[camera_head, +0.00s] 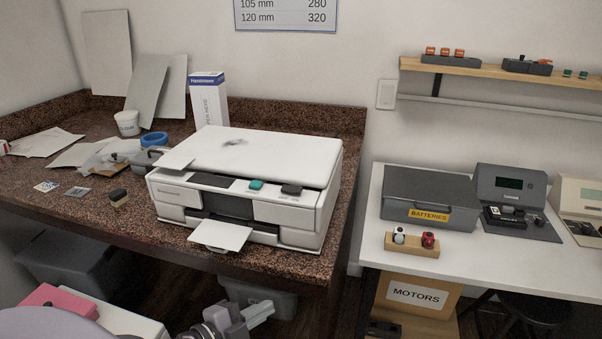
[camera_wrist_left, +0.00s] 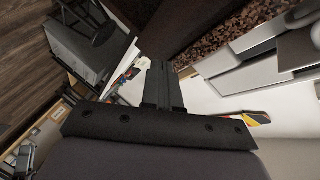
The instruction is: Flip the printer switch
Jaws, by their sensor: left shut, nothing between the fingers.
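The white printer (camera_head: 265,155) stands on the speckled brown counter, with a paper sheet (camera_head: 220,235) sticking out of its front. A small teal piece (camera_head: 256,184) and a dark piece (camera_head: 291,189) sit along its front top edge. I cannot tell which part is the switch. My left gripper (camera_head: 262,311) is low in front of the counter, below and apart from the printer. Its dark fingers (camera_wrist_left: 161,88) are shut and empty in the left wrist view. My right gripper is out of view.
The counter (camera_head: 150,225) holds papers, a white tub (camera_head: 127,123), a blue roll (camera_head: 154,139) and a tall box (camera_head: 209,98). At right, a white table (camera_head: 385,245) bears a grey batteries case (camera_head: 428,193). Grey bins stand under the counter.

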